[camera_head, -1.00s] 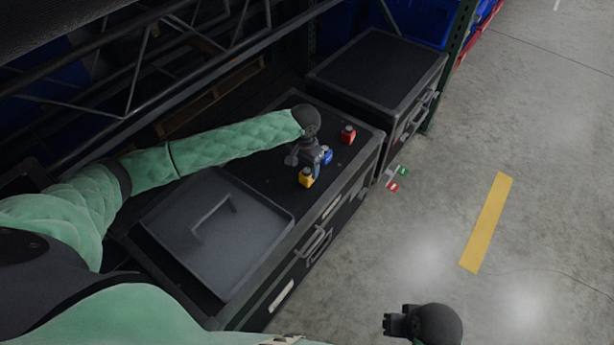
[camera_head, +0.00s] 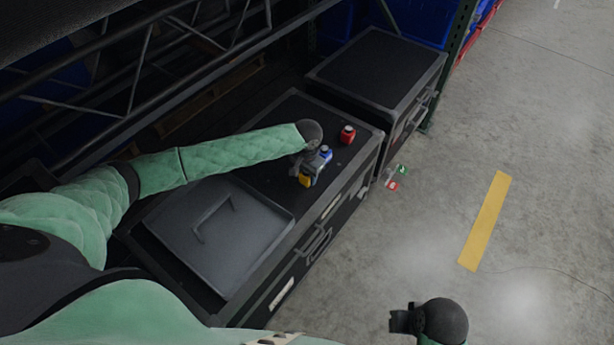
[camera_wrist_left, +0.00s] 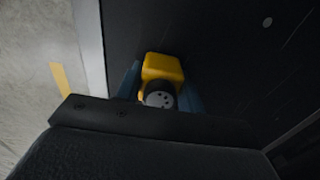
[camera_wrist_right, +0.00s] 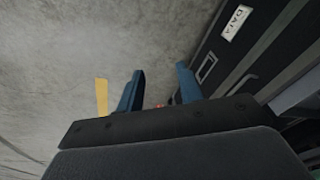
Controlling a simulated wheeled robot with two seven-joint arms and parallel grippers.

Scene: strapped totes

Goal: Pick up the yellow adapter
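The yellow adapter (camera_head: 305,181) stands on the dark case top near its front edge. In the left wrist view the yellow adapter (camera_wrist_left: 163,68) shows a dark round end with small holes, between the blue fingers of my left gripper (camera_wrist_left: 160,88). The fingers are apart, one on each side of it; I cannot tell whether they touch it. In the head view my left gripper (camera_head: 306,168) is over the adapter and hides part of it. My right gripper (camera_head: 398,321) is out over the floor, open and empty in the right wrist view (camera_wrist_right: 158,88).
A blue adapter (camera_head: 325,154) stands close to my left gripper, and a red one (camera_head: 347,135) stands farther back. A grey lid with a handle (camera_head: 252,243) lies on the case's near part. Another black case (camera_head: 378,68) stands behind.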

